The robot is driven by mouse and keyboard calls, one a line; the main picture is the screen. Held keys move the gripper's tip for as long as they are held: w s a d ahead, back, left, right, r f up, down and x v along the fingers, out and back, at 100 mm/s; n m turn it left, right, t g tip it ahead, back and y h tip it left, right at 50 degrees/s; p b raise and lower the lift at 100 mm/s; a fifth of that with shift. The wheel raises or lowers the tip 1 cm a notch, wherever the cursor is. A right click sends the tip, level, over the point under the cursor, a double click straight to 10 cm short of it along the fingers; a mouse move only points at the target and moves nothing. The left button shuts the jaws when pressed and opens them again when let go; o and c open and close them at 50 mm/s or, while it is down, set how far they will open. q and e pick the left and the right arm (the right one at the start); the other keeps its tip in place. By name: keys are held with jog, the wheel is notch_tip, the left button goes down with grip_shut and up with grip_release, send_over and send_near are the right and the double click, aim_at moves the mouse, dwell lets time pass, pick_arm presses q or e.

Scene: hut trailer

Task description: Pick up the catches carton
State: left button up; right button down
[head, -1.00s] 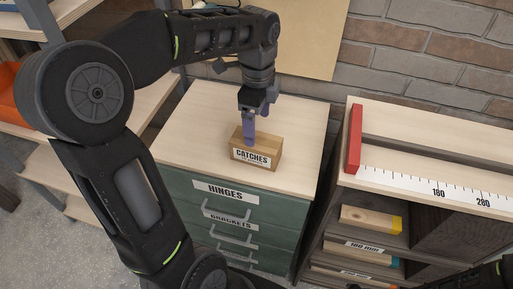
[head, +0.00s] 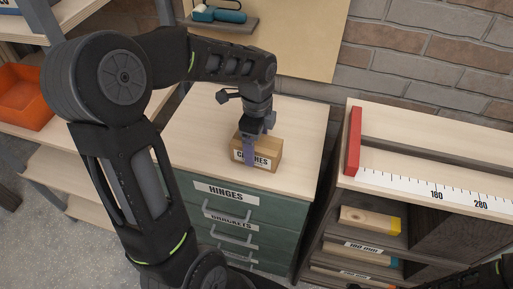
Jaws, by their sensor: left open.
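The catches carton (head: 269,151) is a small brown box with a white "CATCHES" label on its front. It stands upright on the pale top of the green drawer cabinet (head: 300,118). My left gripper (head: 250,160) points down at the carton, with its purple fingers low at the left part of the carton and covering some of the label. The jaws are open. I cannot tell whether the fingers touch the carton. My right gripper is not in view; only a dark bit of arm shows at the bottom right.
The cabinet's drawers are labelled, the top one "HINGES" (head: 223,192). To the right stands a bench with a red stop (head: 353,142) and a ruler (head: 430,189). An orange bin (head: 25,98) sits on shelving at the left. The cabinet top around the carton is clear.

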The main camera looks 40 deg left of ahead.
pick_arm(q)
jog(key=shift+c, duration=0.6)
grip_shut()
dwell(0.8)
